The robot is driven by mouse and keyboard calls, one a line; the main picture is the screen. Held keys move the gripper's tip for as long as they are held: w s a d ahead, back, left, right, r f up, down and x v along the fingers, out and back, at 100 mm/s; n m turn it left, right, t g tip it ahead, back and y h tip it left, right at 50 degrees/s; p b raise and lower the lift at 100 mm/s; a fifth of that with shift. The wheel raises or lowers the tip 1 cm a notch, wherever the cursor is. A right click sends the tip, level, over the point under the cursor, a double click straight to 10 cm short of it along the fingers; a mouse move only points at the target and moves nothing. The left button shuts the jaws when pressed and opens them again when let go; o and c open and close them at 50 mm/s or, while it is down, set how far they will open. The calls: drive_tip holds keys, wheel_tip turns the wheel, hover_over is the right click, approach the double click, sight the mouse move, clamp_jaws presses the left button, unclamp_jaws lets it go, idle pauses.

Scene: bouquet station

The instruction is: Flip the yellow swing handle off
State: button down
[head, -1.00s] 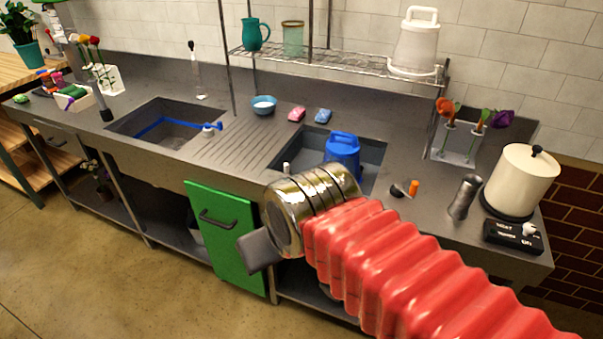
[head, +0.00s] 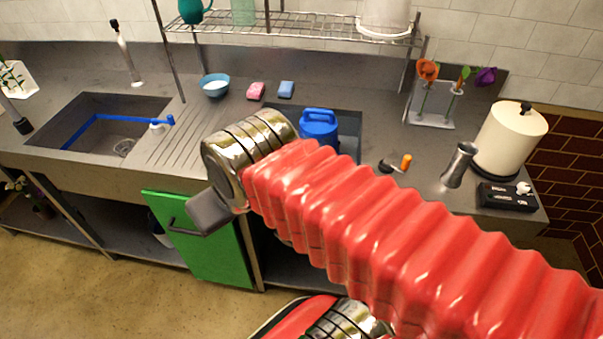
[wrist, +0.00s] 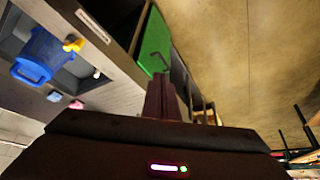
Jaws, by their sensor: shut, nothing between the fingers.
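A yellow handle-like piece (wrist: 73,45) shows in the wrist view, beside the blue bucket (wrist: 38,55) at the right-hand sink. In the head view the bucket (head: 319,127) is partly hidden by my arm, and I cannot see this yellow piece there. A small orange-yellow grip (head: 405,162) on a silver and black fitting stands on the counter right of that sink; I cannot tell whether it is a swing handle. My gripper (head: 209,212) is in front of the counter, over the green door. Its fingers (wrist: 162,100) are shut and empty, apart from both pieces.
The green door (head: 200,245) with a dark bar handle stands below the counter, near my gripper. A grey metal cup (head: 459,165), cream pot (head: 509,140) and black control box (head: 505,196) stand at right. The left sink (head: 65,135) holds a blue pipe. A wire shelf hangs behind.

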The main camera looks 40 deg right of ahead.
drive_tip(key=shift+d, duration=0.1)
drive_tip(key=s+d+f+m+g+y, duration=0.1)
drive_tip(key=d+m, duration=1.3)
drive_tip(key=d+f+m+g+y, duration=0.1)
drive_tip(key=d+f+m, duration=0.1)
drive_tip(key=d+m, duration=1.2)
drive_tip(key=shift+s+d+f+m+y, duration=0.15)
drive_tip(key=shift+s+f+m+y, duration=0.05)
drive_tip(key=shift+s+m+y, duration=0.15)
drive_tip(key=w+a+f, duration=0.4)
drive_tip(key=w+f, duration=0.2)
drive_tip(key=f, duration=0.3)
drive_tip(key=shift+a+f, duration=0.15)
drive_tip(key=shift+a, duration=0.2)
